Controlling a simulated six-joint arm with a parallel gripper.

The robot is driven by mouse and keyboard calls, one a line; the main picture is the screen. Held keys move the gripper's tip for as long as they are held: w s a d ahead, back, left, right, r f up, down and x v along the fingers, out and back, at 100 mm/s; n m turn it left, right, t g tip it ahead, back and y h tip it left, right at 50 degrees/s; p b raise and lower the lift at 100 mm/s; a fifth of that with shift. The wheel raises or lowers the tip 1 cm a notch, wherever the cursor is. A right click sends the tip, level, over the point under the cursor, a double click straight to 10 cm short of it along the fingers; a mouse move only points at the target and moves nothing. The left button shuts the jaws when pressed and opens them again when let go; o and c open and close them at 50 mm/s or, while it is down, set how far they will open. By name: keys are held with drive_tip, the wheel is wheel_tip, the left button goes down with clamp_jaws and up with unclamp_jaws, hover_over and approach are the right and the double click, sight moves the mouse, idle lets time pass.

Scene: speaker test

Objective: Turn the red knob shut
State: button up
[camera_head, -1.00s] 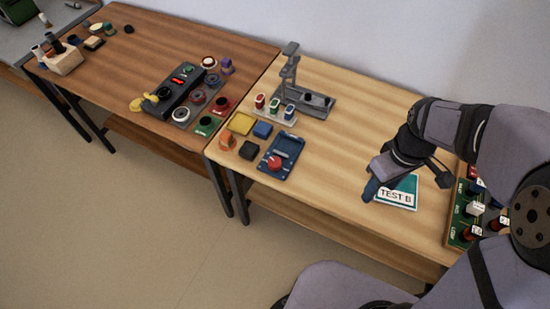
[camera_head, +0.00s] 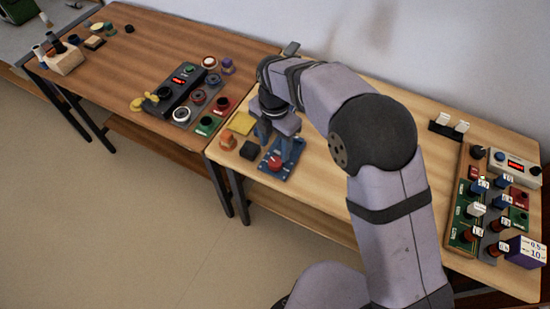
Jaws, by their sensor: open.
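The red knob (camera_head: 275,164) sits on a dark blue base plate (camera_head: 272,174) near the front left of the light wooden table. My gripper (camera_head: 275,147) points down just above and behind the knob, with its two fingers spread apart. The fingers hide the back part of the blue plate. I cannot tell whether a fingertip touches the knob.
A black block (camera_head: 249,150), an orange piece (camera_head: 227,140) and a yellow block (camera_head: 241,123) stand close left of the plate. My arm crosses the table's middle and hides the grey stand there. A green board (camera_head: 459,213) with several knobs lies at right.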

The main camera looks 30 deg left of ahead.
sight(275, 162)
drive_tip(key=shift+f+p, duration=0.95)
drive_tip(key=shift+f, duration=2.7)
drive_tip(key=c, duration=1)
